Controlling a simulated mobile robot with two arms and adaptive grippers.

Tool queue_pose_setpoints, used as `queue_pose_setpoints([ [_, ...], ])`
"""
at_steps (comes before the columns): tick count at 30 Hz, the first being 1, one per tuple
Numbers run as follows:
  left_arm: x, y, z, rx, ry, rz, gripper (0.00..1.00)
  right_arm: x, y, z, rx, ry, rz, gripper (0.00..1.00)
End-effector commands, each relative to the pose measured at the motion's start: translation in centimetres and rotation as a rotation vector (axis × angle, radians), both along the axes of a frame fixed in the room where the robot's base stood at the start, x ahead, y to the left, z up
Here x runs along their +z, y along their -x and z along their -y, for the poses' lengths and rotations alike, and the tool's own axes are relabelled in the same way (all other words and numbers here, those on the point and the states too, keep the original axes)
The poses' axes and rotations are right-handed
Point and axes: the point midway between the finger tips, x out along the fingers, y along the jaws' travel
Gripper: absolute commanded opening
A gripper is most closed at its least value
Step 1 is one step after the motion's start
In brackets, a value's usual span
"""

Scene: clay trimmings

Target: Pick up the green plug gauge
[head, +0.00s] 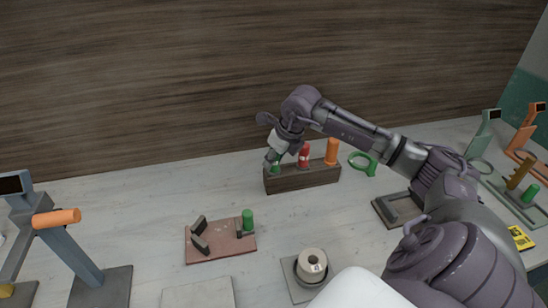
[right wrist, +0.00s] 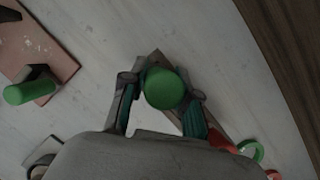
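A green plug gauge (head: 276,167) stands at the left end of a dark wooden block (head: 305,180) near the back wall, partly hidden by my right gripper (head: 272,158). In the right wrist view its round green top (right wrist: 165,88) lies between the two fingers of the right gripper (right wrist: 163,90). The fingers are apart, one on each side of it, with narrow gaps; no firm grip shows. My left gripper is out of view.
A red plug (head: 304,155) and an orange plug (head: 332,150) stand in the same block, with a green ring (head: 365,162) beside it. A pale spool (head: 312,262) sits front centre. A blue-grey stand (head: 70,245) is at left. Bare table lies left of the block.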

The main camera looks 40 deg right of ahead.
Motion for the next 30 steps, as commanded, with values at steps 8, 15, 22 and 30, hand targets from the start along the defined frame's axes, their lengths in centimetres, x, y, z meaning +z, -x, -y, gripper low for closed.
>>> queue_pose_setpoints([
  [8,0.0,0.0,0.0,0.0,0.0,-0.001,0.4,0.1,0.0,0.0,0.0,0.001,0.002,0.0],
  [15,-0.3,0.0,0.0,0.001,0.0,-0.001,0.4,1.5,-0.1,0.1,-0.001,0.001,0.005,0.0],
  [22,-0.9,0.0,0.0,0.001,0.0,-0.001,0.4,6.1,-0.2,0.0,-0.001,0.0,0.008,0.0],
  [30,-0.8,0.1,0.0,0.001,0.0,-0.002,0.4,9.8,-0.1,-0.1,0.01,0.0,0.002,0.0],
])
